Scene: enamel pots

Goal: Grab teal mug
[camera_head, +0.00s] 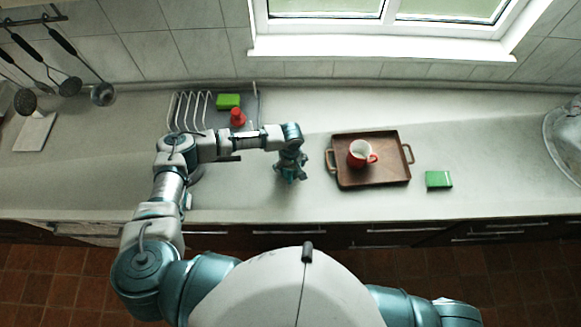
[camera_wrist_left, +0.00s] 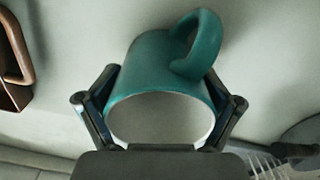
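The teal mug (camera_wrist_left: 160,75) is between the two fingers of my left gripper (camera_wrist_left: 162,72) in the left wrist view. Its pale open mouth faces the wrist camera and its handle is at the upper right. The fingers lie close along both sides of the mug; whether they press on it I cannot tell. In the head view my left gripper (camera_head: 291,176) points down over the counter, left of the tray, and largely hides the mug. My right gripper is not in view.
A brown tray (camera_head: 345,178) with a red mug (camera_head: 359,156) stands just right of my left gripper. A green box (camera_head: 438,179) lies farther right. A dish rack (camera_head: 190,108), green sponge (camera_head: 228,101) and red object (camera_head: 237,117) are behind my left arm.

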